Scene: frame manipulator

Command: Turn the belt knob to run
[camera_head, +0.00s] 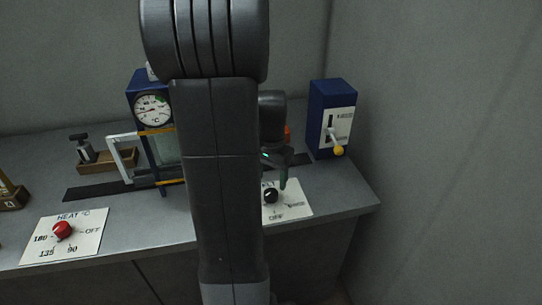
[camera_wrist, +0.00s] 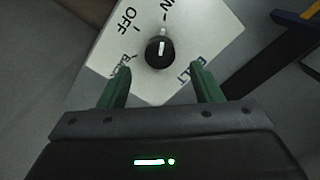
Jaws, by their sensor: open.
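The belt knob (camera_head: 270,195) is a small round black knob on a white label plate (camera_head: 296,210) on the bench, partly hidden by my arm in the head view. In the wrist view the knob (camera_wrist: 159,53) has a white pointer mark directed toward the top of the picture. The plate (camera_wrist: 105,60) reads BELT and OFF, with another label ending in N cut off at the top edge. My gripper (camera_wrist: 160,68) is open, its two green fingers apart on either side of the knob's near side in the picture. Contact with the knob is not visible.
A red heat knob (camera_head: 62,230) sits on a plate at left. A blue box with a yellow-tipped lever (camera_head: 331,120) stands at right. A dial gauge (camera_head: 152,109) on a blue frame and a small wooden-based fixture (camera_head: 108,160) stand behind. A wall bounds the right.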

